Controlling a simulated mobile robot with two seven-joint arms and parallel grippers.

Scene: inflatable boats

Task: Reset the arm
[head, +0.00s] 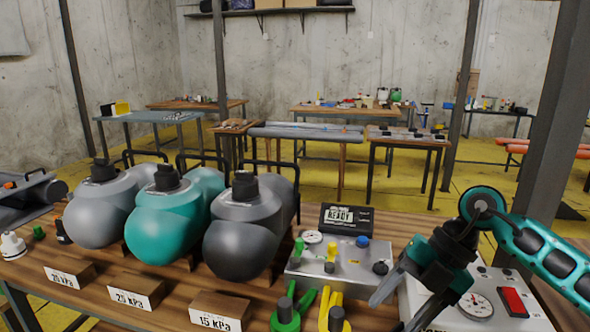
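My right arm (545,255) comes in from the right edge, teal and black, bent at a joint near the right post. My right gripper (394,314) points down and to the left over the front right of the wooden bench. Its two grey fingers are apart with nothing visible between them. The fingers hang in front of the control box and the white gauge panel; whether they touch anything cannot be told. My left arm and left gripper are not in view.
Grey, teal and dark inflatable tubes (165,225) stand on the bench behind pressure cards (137,291). A metal control box (338,262) carries a "READY" display (346,218). Green (286,312) and yellow (336,318) tools stand in front. A gauge panel (478,318) lies under my arm.

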